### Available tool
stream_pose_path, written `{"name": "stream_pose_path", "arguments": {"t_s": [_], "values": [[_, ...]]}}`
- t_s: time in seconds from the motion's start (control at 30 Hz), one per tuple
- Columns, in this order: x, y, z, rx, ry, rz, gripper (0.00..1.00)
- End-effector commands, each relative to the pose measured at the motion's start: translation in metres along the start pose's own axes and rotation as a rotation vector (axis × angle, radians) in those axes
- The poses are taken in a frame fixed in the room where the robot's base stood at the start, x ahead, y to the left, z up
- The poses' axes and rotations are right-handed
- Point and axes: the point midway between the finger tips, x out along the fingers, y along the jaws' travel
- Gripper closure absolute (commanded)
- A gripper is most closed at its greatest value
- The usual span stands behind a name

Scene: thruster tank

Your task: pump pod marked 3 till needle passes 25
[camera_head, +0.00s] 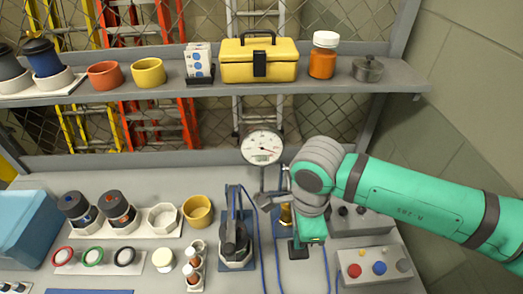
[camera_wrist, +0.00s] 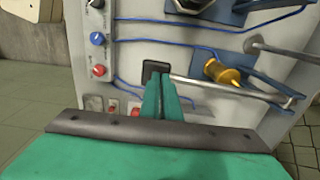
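A pump with a yellow cylinder (camera_head: 286,213) stands on a blue base, partly hidden behind my wrist. The wrist view shows its yellow cylinder (camera_wrist: 222,73) and a grey lever rod (camera_wrist: 225,89) running to a square black pad (camera_wrist: 154,68). The pad also shows in the head view (camera_head: 298,249). My gripper (camera_wrist: 161,82) is shut, its green fingers side by side, with the tips at or just above the pad; contact cannot be told. No pod number is readable.
A dark pump (camera_head: 236,240) on a blue base stands left of my gripper. A button box (camera_head: 374,267) and a grey box with black knobs (camera_head: 362,220) are at right. Blue hoses cross the bench. A shelf (camera_head: 220,87) with containers spans the back.

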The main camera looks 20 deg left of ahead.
Motion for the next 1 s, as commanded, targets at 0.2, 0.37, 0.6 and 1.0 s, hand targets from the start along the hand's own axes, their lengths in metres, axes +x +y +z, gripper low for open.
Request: {"name": "stream_pose_path", "arguments": {"t_s": [0.2, 0.37, 0.6, 1.0], "values": [[0.013, 0.003, 0.0, -0.001, 0.001, 0.008, 1.0], [-0.001, 0.002, -0.001, 0.0, 0.001, 0.006, 1.0], [-0.035, 0.001, -0.001, 0.001, 0.002, 0.003, 1.0], [-0.09, 0.001, 0.0, 0.0, 0.002, 0.003, 1.0]]}}
